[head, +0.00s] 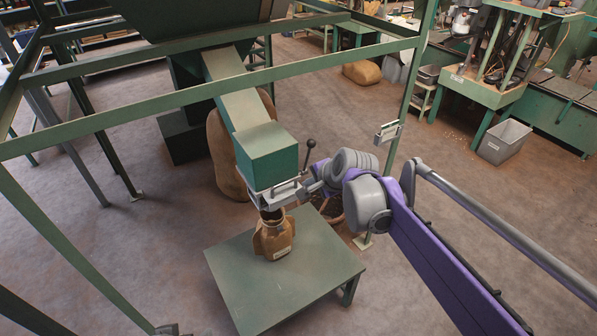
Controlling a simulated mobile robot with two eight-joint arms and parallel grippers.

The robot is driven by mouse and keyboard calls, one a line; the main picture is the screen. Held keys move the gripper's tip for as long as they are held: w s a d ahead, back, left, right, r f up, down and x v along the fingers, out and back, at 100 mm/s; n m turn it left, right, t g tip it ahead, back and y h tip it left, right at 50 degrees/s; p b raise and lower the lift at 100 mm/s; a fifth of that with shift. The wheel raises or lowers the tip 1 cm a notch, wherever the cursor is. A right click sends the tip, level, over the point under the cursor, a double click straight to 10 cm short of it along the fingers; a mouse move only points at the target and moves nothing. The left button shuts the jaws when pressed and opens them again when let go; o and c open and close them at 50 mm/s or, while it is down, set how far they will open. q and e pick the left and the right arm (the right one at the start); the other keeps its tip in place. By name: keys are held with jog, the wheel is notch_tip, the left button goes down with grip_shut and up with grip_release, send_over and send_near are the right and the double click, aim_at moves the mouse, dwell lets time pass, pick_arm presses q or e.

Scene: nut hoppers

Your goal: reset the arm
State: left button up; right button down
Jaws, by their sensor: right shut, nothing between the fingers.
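My right arm (430,240), purple and grey, comes in from the right side of the head view. My right gripper (308,187) is shut and empty, beside the outlet end of the green hopper chute (268,155). It is close to the metal gate frame (276,194) under the chute; I cannot tell if they touch. A lever with a black knob (310,144) stands up just behind the gripper. My left gripper is not in view.
A brown sack (273,238) stands upright on a green table (310,265) below the outlet. Green frame posts and bars (210,92) surround the hopper. A large sack (222,160) leans behind the chute. A grey bin (503,142) and machines (500,75) stand at right. Floor at right front is clear.

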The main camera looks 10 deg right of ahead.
jog(key=s+d+f+n+h, duration=0.1)
jog(key=s+f+n, duration=0.2)
jog(key=s, duration=0.6)
jog(key=s+d+f+n+g+h, duration=0.1)
jog(key=s+f+n, duration=0.3)
jog(key=s, duration=0.6)
jog(key=s+d+f+n+g, duration=0.1)
jog(key=s+f+n, duration=0.2)
jog(key=s+n, duration=0.4)
jog(key=shift+s+f+h, duration=0.15)
jog(key=shift+s+h, duration=0.25)
jog(key=shift+s, duration=0.85)
jog(key=shift+d, duration=0.1)
